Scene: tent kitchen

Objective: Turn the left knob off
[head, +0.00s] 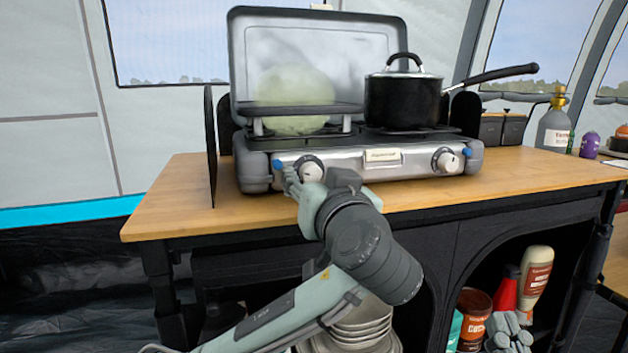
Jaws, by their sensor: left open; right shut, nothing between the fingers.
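The camping stove (416,171) stands on the wooden table. Its left knob (313,165) is a round silver knob on the front panel, partly covered by my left gripper. The right knob (446,160) is at the other end of the panel and uncovered. My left gripper (291,181) is open, with its fingers at the lower left of the left knob. I cannot tell whether they touch it. My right gripper (508,334) is low at the right, in front of the shelf, shut and empty, and partly cut off by the frame edge.
A black lidded pot (402,101) stands on the right burner, its handle reaching right. The stove lid (335,42) is raised behind. A gas bottle (554,128) stands farther right. Bottles and a can (474,312) fill the shelf below.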

